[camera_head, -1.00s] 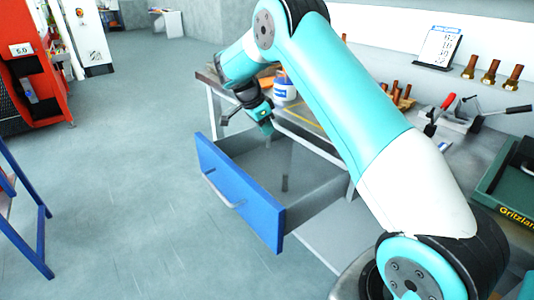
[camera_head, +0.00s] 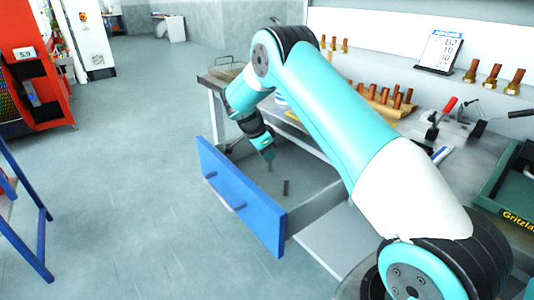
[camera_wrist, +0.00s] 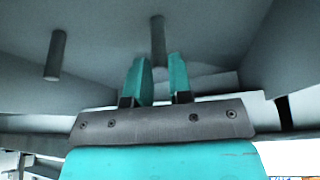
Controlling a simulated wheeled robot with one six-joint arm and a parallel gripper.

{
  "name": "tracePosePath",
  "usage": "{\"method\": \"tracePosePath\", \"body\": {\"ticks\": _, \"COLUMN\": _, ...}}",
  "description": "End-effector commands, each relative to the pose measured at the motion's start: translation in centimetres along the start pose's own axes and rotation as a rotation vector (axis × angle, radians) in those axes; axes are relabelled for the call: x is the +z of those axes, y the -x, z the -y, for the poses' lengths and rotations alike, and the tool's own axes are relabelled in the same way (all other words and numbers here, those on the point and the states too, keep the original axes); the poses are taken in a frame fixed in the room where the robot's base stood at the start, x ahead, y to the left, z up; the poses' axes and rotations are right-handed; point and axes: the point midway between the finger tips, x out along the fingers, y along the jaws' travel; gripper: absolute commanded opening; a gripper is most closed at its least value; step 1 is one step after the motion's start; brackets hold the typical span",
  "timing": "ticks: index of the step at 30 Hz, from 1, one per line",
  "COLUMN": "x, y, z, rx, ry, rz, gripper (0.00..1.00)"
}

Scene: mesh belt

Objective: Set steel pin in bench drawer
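The bench drawer (camera_head: 241,198) is pulled out, with a blue front and a grey inside. My gripper (camera_head: 269,156) is down inside it. In the wrist view the two teal fingers (camera_wrist: 160,75) stand close together on either side of a grey steel pin (camera_wrist: 158,38), gripping its near end. This pin also shows below the fingertips in the head view (camera_head: 270,166). Whether its far end touches the drawer floor is hard to tell. A second grey pin (camera_head: 286,187) stands upright in the drawer nearby, and it shows at the left of the wrist view (camera_wrist: 55,55).
The workbench (camera_head: 480,150) is beside the drawer. It carries a wooden block of copper-coloured pieces (camera_head: 385,98), a red-handled clamp (camera_head: 440,115) and a green tray (camera_head: 508,190). A blue frame (camera_head: 30,215) stands at the left. The floor before the drawer is clear.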

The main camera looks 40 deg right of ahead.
Motion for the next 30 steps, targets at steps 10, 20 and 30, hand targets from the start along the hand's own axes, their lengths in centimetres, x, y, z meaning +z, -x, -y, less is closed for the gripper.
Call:
{"method": "tracePosePath", "body": {"ticks": 10, "x": 0.0, "y": 0.1, "z": 0.0, "rx": 0.0, "ry": 0.0, "rz": 0.0, "gripper": 0.41}}
{"method": "tracePosePath", "body": {"ticks": 20, "x": -0.1, "y": 4.7, "z": 0.1, "rx": -0.006, "ry": 0.0, "rz": 0.0, "gripper": 0.41}}
{"method": "tracePosePath", "body": {"ticks": 30, "x": -0.1, "y": 11.2, "z": 0.1, "rx": -0.003, "ry": 0.001, "rz": 0.0, "gripper": 0.41}}
